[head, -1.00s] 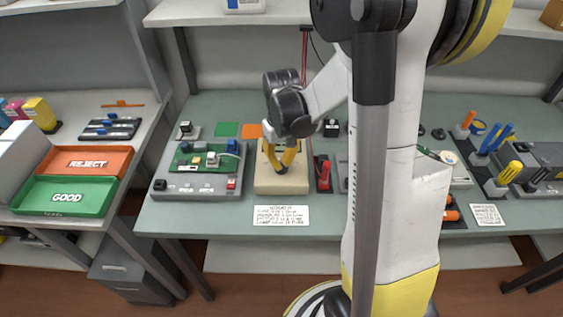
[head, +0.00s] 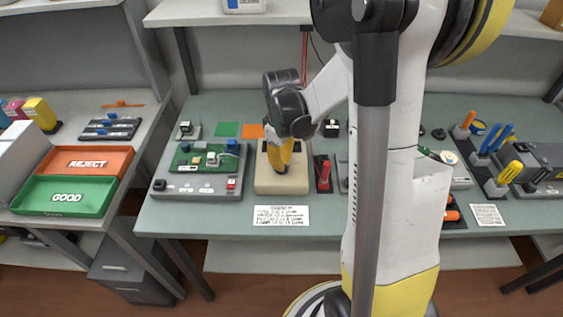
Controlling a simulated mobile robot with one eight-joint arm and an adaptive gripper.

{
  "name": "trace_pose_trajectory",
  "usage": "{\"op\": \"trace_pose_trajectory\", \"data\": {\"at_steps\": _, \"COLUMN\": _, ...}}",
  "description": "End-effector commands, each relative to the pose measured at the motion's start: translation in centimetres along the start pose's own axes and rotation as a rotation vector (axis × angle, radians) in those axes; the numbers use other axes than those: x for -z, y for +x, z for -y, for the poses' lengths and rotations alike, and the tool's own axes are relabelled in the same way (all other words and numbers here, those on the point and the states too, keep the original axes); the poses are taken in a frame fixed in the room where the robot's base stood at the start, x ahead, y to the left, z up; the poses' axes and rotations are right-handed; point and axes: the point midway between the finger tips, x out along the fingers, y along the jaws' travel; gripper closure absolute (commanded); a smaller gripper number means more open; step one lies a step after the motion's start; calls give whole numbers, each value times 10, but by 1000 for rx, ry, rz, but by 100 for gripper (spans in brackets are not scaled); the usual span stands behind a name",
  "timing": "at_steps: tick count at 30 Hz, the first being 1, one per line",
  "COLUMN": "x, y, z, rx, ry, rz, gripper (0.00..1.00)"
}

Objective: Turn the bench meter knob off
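The bench meter (head: 266,184) is a beige box on the bench, left of the picture's middle. My gripper (head: 279,171) points down at its upper face, with yellow fingers and dark tips at or just above the surface. The knob is hidden behind the fingers, so its setting does not show. The fingers overlap from this side, and I cannot tell whether they are open or shut on the knob.
A grey fixture with a green circuit board (head: 207,160) stands close on the left. A red-handled probe (head: 322,171) is close on the right. A printed card (head: 281,215) lies in front. My arm hides the bench further right.

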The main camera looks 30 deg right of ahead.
Motion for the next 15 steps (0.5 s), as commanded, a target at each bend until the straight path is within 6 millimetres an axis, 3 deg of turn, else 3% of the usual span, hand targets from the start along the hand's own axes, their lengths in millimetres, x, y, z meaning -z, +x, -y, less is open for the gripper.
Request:
{"op": "trace_pose_trajectory", "data": {"at_steps": 11, "x": 0, "y": 0, "z": 0, "rx": 1, "ry": -4, "rz": 0, "gripper": 100}}
{"op": "trace_pose_trajectory", "data": {"at_steps": 12, "x": 0, "y": 0, "z": 0, "rx": 1, "ry": -4, "rz": 1, "gripper": 87}}
{"op": "trace_pose_trajectory", "data": {"at_steps": 14, "x": 0, "y": 0, "z": 0, "rx": 1, "ry": -4, "rz": 0, "gripper": 69}}
{"op": "trace_pose_trajectory", "data": {"at_steps": 15, "x": 0, "y": 0, "z": 0, "rx": 1, "ry": -4, "rz": 0, "gripper": 69}}
